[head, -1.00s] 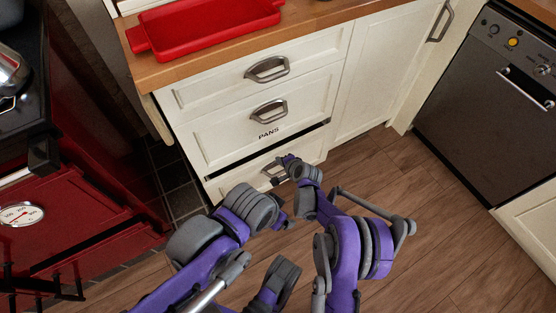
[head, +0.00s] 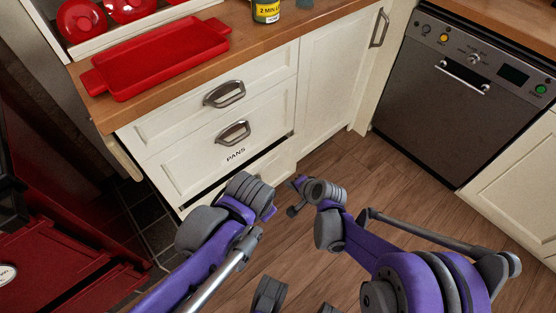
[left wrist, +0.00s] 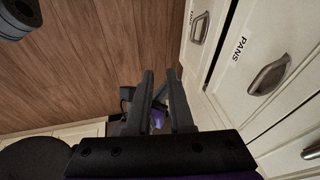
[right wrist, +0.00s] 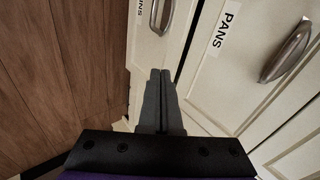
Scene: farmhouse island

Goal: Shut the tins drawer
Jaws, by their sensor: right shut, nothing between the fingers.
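The tins drawer (head: 274,166) is the bottom drawer of the white unit. A dark gap runs along its top edge, so it appears to stand slightly out. Its TINS label (right wrist: 140,9) and handle (right wrist: 163,14) show in the right wrist view; the handle (left wrist: 199,27) also shows in the left wrist view. My right gripper (right wrist: 160,72) is shut and empty, its tips over the drawer front below the handle in that view; contact cannot be told. It shows small in the head view (head: 297,194). My left gripper (left wrist: 160,74) is open and empty, beside the drawers.
The pans drawer (head: 205,157) above looks closed. A red tray (head: 160,58) lies on the wooden worktop (head: 118,110). A dishwasher (head: 440,105) stands at right, a red range (head: 70,250) at left. Wooden floor (head: 350,160) is clear in front.

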